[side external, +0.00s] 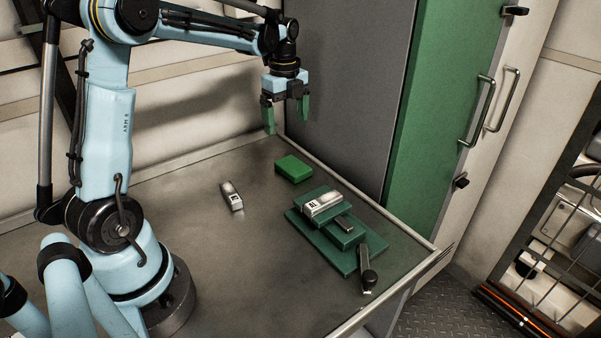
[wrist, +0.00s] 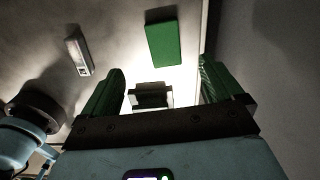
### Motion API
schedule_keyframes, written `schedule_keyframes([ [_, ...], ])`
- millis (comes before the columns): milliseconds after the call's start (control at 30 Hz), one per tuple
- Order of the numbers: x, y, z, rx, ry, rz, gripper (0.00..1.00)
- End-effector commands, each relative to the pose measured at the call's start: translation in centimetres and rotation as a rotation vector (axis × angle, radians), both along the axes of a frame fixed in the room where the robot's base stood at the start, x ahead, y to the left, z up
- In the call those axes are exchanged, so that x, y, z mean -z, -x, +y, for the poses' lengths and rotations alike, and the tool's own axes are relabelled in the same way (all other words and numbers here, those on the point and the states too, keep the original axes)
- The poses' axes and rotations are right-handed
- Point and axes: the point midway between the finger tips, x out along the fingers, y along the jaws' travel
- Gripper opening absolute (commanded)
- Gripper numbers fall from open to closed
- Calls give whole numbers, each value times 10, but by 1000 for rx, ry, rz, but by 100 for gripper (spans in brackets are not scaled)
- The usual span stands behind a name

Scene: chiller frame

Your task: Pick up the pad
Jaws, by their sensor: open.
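The pad is most likely the bright green block (side external: 294,168), which lies flat on the metal table near its back edge. It also shows in the wrist view (wrist: 161,43), beyond the fingertips at upper middle. My gripper (side external: 286,117) hangs above the back of the table, with its green fingers pointing down, apart and empty. In the wrist view the two green fingers (wrist: 160,80) stand wide apart with no object between them. The gripper is clear of the green block and does not touch it.
A small silver-and-white labelled part (side external: 232,196) lies on the table (side external: 190,180) left of the block. A dark green fixture (side external: 322,240) with a similar labelled part and a black-handled lever stands front right. A grey panel and green door (side external: 440,100) rise behind the table.

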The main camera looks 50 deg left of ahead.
Motion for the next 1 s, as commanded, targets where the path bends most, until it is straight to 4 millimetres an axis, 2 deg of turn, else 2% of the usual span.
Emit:
schedule_keyframes([
  [400,58,-1,0,4,0,0,94],
  [633,72,-2,0,4,0,0,94],
  [900,108,-6,2,4,0,0,94],
  [1000,116,-6,2,4,0,0,94],
])
